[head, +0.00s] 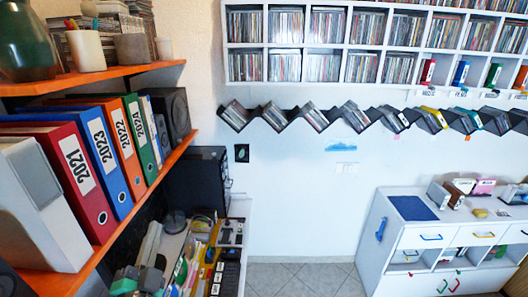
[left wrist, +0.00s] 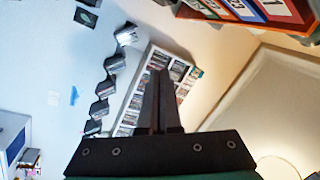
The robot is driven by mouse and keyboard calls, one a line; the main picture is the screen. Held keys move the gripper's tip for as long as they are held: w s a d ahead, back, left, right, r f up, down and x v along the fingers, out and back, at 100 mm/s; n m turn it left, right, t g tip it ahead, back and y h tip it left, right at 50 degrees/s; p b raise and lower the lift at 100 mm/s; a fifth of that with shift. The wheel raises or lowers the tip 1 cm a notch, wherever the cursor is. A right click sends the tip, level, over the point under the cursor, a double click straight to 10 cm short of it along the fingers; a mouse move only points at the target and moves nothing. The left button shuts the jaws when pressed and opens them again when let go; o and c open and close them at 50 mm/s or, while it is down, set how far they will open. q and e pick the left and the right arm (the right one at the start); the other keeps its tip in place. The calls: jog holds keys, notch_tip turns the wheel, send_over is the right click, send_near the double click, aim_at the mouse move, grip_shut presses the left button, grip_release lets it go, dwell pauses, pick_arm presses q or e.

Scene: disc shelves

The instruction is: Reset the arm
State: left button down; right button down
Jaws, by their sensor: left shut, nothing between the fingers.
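My left gripper (left wrist: 160,76) shows in the left wrist view, its two dark fingers pressed together with nothing between them. The fingers point up the picture, toward the wall with the white disc shelf (left wrist: 142,104). They touch nothing that I can see. In the head view, green and grey parts at the bottom left may belong to my left arm, but I cannot make out its fingers there. My right gripper is in neither view.
An orange shelf (head: 178,155) with binders (head: 75,172) stands at the left. A white disc shelf (head: 340,85) hangs above a dark zigzag rack (head: 275,117). A white cabinet (head: 377,262) stands at the right. The floor (head: 300,280) between is clear.

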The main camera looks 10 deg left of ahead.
pick_arm(q)
jog(key=s+d+r+n+t+h, duration=0.1)
jog(key=d+r+t, duration=0.1)
jog(key=r, duration=0.6)
jog(key=s+d+r+n+t, duration=0.1)
jog(key=s+d+r, duration=0.15)
jog(key=r, duration=0.55)
jog(key=s+d+r+n+t+h, duration=0.2)
jog(key=s+d+r+t+h, duration=0.1)
jog(key=s+r, duration=0.45)
jog(key=s+d+r+n+t+h, duration=0.2)
jog(key=s+d+r+h, duration=0.1)
jog(key=s+r, duration=0.4)
notch_tip(320, 180, up, 16)
jog(key=w+n+p, duration=0.1)
jog(key=w+p, duration=0.1)
jog(key=p, duration=1.4)
jog(key=shift+d+r, duration=0.15)
jog(key=shift+d, duration=0.05)
